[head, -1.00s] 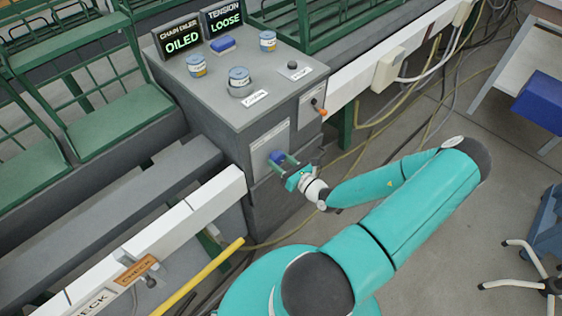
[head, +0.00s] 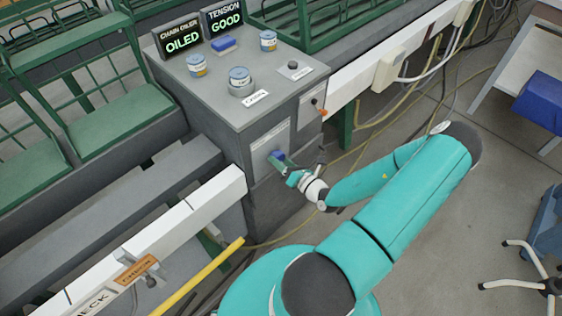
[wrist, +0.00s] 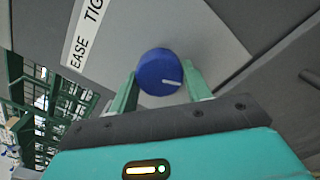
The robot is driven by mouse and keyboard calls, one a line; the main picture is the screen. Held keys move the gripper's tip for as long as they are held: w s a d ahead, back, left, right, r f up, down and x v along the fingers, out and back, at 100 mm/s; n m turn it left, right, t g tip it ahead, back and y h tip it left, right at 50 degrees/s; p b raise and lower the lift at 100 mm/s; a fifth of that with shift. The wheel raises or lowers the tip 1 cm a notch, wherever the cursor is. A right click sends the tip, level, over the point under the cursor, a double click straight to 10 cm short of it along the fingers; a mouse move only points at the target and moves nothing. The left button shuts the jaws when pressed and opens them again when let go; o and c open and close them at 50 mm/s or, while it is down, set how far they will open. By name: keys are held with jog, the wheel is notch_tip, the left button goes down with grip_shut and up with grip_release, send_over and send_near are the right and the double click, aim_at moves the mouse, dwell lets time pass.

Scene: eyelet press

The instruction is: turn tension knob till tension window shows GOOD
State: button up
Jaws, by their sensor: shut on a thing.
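The blue tension knob (wrist: 158,72) sits on the grey front panel of the cabinet, with a white pointer line on its face. It also shows in the head view (head: 275,154), partly covered by my gripper. My gripper (wrist: 162,88) is shut on the knob, with one green finger on each side of it. The tension window (head: 225,20) on top of the cabinet reads GOOD in green letters.
The chain oiler window (head: 182,42) reads OILED. Several tins, a blue block (head: 223,43) and a dark button (head: 293,65) are on the cabinet top (head: 212,85). An orange-tipped lever (head: 322,111) sticks out of the cabinet's right side. A yellow bar (head: 200,277) lies low in front.

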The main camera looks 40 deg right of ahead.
jog(key=o, duration=1)
jog(key=shift+c, duration=0.2)
jog(key=shift+s, duration=0.15)
jog(key=s, duration=1.3)
jog(key=shift+s+d, duration=0.2)
jog(key=shift+s, duration=0.1)
jog(key=w+a+r+n+g+y, duration=0.35)
jog(key=a+r+n+g, duration=0.4)
jog(key=n, duration=0.45)
jog(key=w+a+r+n+g+y, duration=0.2)
jog(key=a+r+n+g+y, duration=0.45)
jog(key=n, duration=0.65)
jog(key=s+a+r+n+h, duration=0.1)
jog(key=a+r+n+h, duration=0.4)
jog(key=r+n, duration=0.4)
jog(key=s+a+r+n+t+h, duration=0.1)
jog(key=a+r+n+h, duration=0.4)
jog(key=r, duration=0.8)
jog(key=a+n, duration=0.3)
jog(key=n, duration=0.1)
jog(key=shift+s+r+n+t+h, duration=0.2)
jog(key=shift+r+n+t+h, duration=0.1)
jog(key=shift+n, duration=0.1)
